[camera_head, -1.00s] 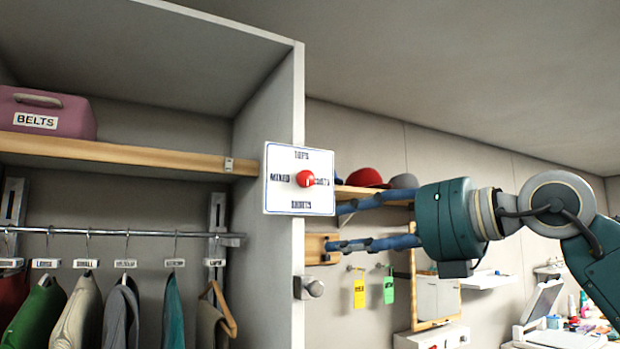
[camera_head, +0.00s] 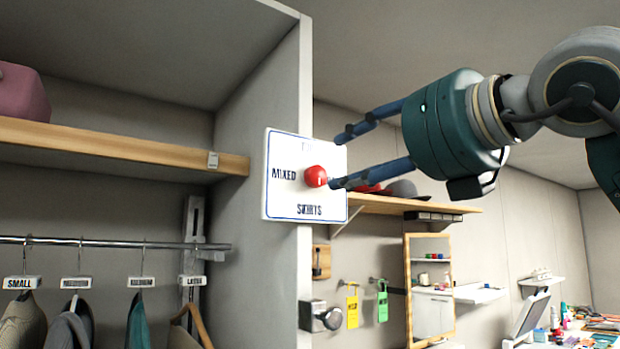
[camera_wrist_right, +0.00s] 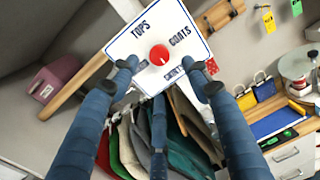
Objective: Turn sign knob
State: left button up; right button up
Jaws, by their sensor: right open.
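The white sign (camera_head: 283,196) with a blue border is fixed to the front edge of the closet's side panel. Its round red knob (camera_head: 315,176) sits at the middle, with a small pale mark on its right side. MIXED is readable at the left; the top label is partly washed out. In the right wrist view, the knob (camera_wrist_right: 159,53) shows with TOPS and COATS readable on the sign (camera_wrist_right: 134,46). My right gripper (camera_head: 338,160) is open, its blue fingers just right of the knob and spread around it. Contact cannot be told. My left gripper is out of view.
The wooden shelf (camera_head: 120,148) and a rail (camera_head: 120,243) with hanging clothes are at the left. A grey metal latch (camera_head: 320,316) is below the sign. A wall shelf with caps (camera_head: 400,188), hanging tags (camera_head: 352,308) and a mirror (camera_head: 430,285) are at the right.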

aim_at(319, 174)
jog(key=p+x, duration=0.2)
jog(key=x, duration=0.1)
jog(key=p+x, duration=0.1)
jog(key=x, duration=0.1)
jog(key=shift+a+r, duration=0.1)
jog(key=shift+r, duration=0.2)
jog(key=p+x, duration=0.1)
jog(key=x, duration=0.2)
jog(key=shift+w+f, duration=0.1)
jog(key=shift+w+a+f+p, duration=0.1)
jog(key=shift+w+a+p, duration=0.1)
jog(key=shift+w+p, duration=0.1)
jog(key=shift+c, duration=1.2)
jog(key=c, duration=0.9)
pick_arm(q)
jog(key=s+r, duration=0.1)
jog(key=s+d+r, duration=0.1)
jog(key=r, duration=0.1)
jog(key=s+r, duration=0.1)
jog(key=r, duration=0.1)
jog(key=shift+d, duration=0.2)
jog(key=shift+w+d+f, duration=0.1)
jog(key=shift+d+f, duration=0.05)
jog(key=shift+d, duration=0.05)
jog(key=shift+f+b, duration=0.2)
jog(key=shift+b, duration=0.1)
